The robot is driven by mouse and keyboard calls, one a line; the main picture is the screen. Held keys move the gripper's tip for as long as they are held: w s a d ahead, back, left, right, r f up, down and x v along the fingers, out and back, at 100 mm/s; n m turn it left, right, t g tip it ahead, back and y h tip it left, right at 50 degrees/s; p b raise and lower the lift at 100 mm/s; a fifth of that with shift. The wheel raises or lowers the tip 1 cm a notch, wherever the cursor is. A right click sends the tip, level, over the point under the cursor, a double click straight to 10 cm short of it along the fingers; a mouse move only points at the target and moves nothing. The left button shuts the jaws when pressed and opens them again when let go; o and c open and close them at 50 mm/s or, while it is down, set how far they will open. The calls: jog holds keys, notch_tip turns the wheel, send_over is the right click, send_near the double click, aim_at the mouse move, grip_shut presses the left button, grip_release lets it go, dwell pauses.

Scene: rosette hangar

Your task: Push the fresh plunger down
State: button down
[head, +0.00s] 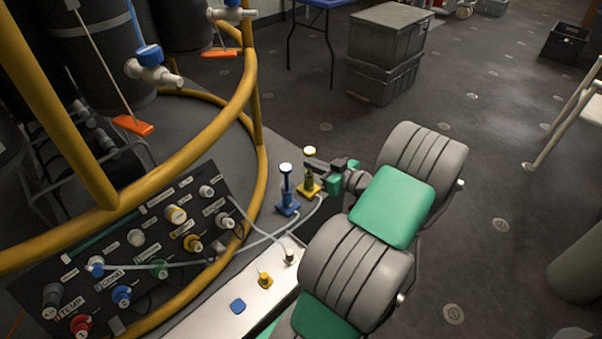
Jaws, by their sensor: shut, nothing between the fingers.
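Two plungers stand beside the platform's edge. The blue plunger (286,187) has a white cap, standing well above its blue square base. I cannot read which one is marked fresh. My gripper (312,164) is shut and empty. It reaches in from the right, its dark fingertips at the yellow plunger's upper part, just below the cap in the picture. Whether they touch it I cannot tell. The fingers partly hide the yellow plunger's stem.
A labelled panel (130,255) with several coloured connectors and pale hoses lies at left. A yellow rail (252,85) curves around dark tanks. The white strip (225,322) carries small blue and yellow blocks. Grey crates (385,45) stand behind; floor at right is mostly open.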

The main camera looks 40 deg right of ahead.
jog(key=b, duration=0.1)
send_over(288, 182)
jog(key=v, duration=0.2)
notch_tip(288, 182, down, 3)
jog(key=shift+d+f+b, duration=0.1)
jog(key=shift+f+b, duration=0.55)
jog(key=shift+f, duration=1.15)
jog(key=shift+f, duration=0.1)
notch_tip(288, 182, down, 8)
jog(key=b, duration=0.7)
jog(key=shift+s, duration=0.1)
